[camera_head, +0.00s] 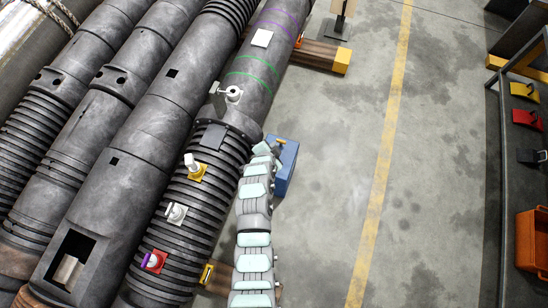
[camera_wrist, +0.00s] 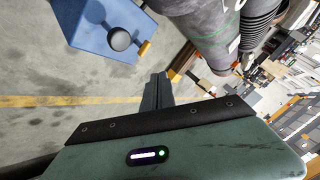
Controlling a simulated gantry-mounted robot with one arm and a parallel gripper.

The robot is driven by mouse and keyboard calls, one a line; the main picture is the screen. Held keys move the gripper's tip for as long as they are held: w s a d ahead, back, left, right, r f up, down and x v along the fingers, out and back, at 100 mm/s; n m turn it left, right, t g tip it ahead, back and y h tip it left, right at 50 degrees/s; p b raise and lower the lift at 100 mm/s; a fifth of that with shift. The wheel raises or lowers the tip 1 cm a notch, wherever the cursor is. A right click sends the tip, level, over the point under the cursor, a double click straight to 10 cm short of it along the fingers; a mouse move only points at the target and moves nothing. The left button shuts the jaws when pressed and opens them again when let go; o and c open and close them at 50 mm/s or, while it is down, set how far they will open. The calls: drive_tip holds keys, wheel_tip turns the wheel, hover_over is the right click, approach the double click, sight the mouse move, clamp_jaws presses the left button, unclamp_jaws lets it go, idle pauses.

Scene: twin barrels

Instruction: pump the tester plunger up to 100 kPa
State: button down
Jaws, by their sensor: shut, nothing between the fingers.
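The tester seems to be the blue box (camera_head: 287,170) on the floor side of the barrel, right of my arm. In the wrist view the blue box (camera_wrist: 85,22) is at upper left. A dark round knob (camera_wrist: 122,40), likely the plunger's, shows on it, with a small yellow part (camera_wrist: 144,49) beside it. My gripper (camera_wrist: 158,80) is shut and empty, apart from the knob and to its right in the wrist view. In the head view my wrist is beside the box and the fingers are hard to make out. No pressure reading is legible.
The near barrel (camera_head: 185,225) carries a white valve (camera_head: 232,93) and several coloured fittings, among them a yellow one (camera_head: 198,173) and a red one (camera_head: 154,261). A rack (camera_head: 492,180) with an orange bin (camera_head: 532,240) stands at right. The floor around the yellow line (camera_head: 385,150) is clear.

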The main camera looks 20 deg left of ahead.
wheel_tip(320, 180, down, 9)
drive_tip(key=b, duration=0.6)
drive_tip(key=shift+r, duration=0.1)
idle(1.8)
drive_tip(key=shift+f+b, duration=0.45)
drive_tip(key=shift+b, duration=0.2)
drive_tip(key=shift+f+b, duration=1.55)
drive_tip(key=shift+f, duration=0.05)
idle(1.1)
drive_tip(key=shift+r, duration=0.15)
drive_tip(key=shift+r+p, duration=1.2)
drive_tip(key=shift+r, duration=0.7)
